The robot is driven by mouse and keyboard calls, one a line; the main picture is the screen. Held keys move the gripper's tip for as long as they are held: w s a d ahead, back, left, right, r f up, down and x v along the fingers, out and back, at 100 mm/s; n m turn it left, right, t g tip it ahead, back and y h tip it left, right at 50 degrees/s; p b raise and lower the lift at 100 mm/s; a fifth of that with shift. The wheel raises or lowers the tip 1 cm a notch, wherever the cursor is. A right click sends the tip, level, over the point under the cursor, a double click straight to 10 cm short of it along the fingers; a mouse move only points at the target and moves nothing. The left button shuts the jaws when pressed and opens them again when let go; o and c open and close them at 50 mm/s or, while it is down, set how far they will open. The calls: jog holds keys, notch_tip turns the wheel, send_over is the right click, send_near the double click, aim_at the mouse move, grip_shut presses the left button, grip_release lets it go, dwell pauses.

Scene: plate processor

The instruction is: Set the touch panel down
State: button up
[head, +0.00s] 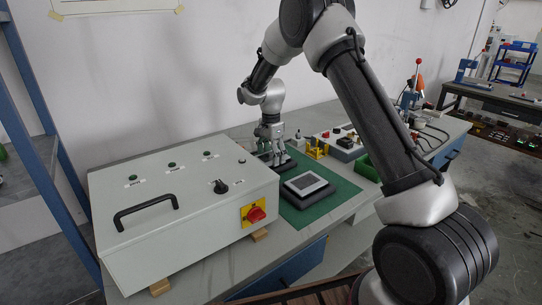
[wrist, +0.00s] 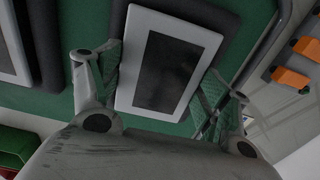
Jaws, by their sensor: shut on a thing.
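The touch panel (wrist: 167,66) has a white frame and a dark screen. In the wrist view it sits between the two fingers of my gripper (wrist: 164,95), which is shut on its sides. A dark pad (wrist: 225,20) shows behind the panel; I cannot tell whether they touch. In the head view my gripper (head: 271,146) points down at the back of the green mat (head: 328,205), over a dark pad (head: 285,164). The held panel is mostly hidden there. A second, similar panel (head: 307,185) lies on a dark base nearer the front of the mat.
A large grey control box (head: 185,205) with a handle and red switch stands left of the mat. Yellow parts (head: 317,148), a small control box (head: 342,142) and a green bin (head: 367,168) are to the right. Some bare mat lies around the second panel.

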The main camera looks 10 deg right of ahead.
aim_at(271, 157)
jog(key=shift+f, duration=0.15)
jog(key=o, duration=1.3)
jog(key=shift+c, duration=0.2)
notch_tip(271, 157, up, 12)
jog(key=r, duration=0.1)
jog(key=s+d+r+n+t, duration=0.1)
jog(key=s+d+r+n, duration=0.2)
jog(key=s+d+r, duration=0.5)
jog(key=s+d+r+n+t, duration=0.1)
jog(key=s+r+n, duration=0.15)
jog(key=s, duration=0.35)
jog(key=s+d+r+n, duration=0.1)
jog(key=s+r, duration=0.3)
jog(key=s, duration=0.1)
jog(key=s+d+f+n+t, duration=0.1)
jog(key=s+d+n, duration=0.1)
jog(key=s, duration=0.9)
jog(key=s+d+f+n+t, duration=0.1)
jog(key=s+d+n, duration=0.2)
jog(key=s, duration=0.9)
jog(key=shift+f+n, duration=0.15)
jog(key=shift+n, duration=0.8)
